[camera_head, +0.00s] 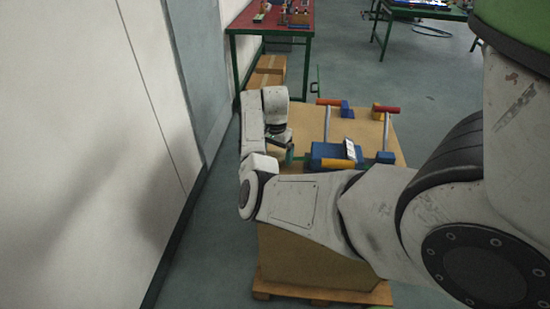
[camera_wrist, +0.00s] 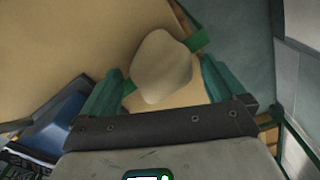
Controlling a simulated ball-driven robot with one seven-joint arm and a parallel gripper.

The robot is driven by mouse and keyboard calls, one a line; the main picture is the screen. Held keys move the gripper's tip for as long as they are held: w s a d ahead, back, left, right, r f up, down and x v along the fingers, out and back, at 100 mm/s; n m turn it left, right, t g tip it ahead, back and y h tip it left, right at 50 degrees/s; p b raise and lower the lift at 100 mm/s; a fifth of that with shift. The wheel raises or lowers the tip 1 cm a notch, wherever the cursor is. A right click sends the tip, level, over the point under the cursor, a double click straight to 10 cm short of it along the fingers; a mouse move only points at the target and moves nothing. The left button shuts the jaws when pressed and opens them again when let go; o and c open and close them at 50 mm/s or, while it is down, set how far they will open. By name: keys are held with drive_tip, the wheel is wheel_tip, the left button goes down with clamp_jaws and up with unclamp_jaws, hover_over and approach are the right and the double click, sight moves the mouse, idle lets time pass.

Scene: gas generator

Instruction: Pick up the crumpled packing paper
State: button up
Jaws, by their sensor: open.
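The crumpled packing paper (camera_wrist: 161,64) is a pale beige, rounded lump in the wrist view. It lies over the tan top surface of a box. My gripper (camera_wrist: 160,82) is open, with one green finger on each side of the paper. Gaps show between the lump and the fingers, and I cannot tell whether either touches it. In the head view my gripper (camera_head: 287,147) is low over the left side of the box top. I cannot make out the paper there; my arm blocks part of that area.
The large tan box (camera_head: 300,246) stands on a wooden pallet (camera_head: 319,292). A blue item (camera_head: 327,153) with yellow and red-handled parts lies on it, right of my gripper. The white wall (camera_head: 95,150) is close on the left. A red-topped table (camera_head: 272,17) stands behind.

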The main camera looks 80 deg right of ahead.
drive_tip(key=shift+f, duration=0.6)
drive_tip(key=c, duration=1)
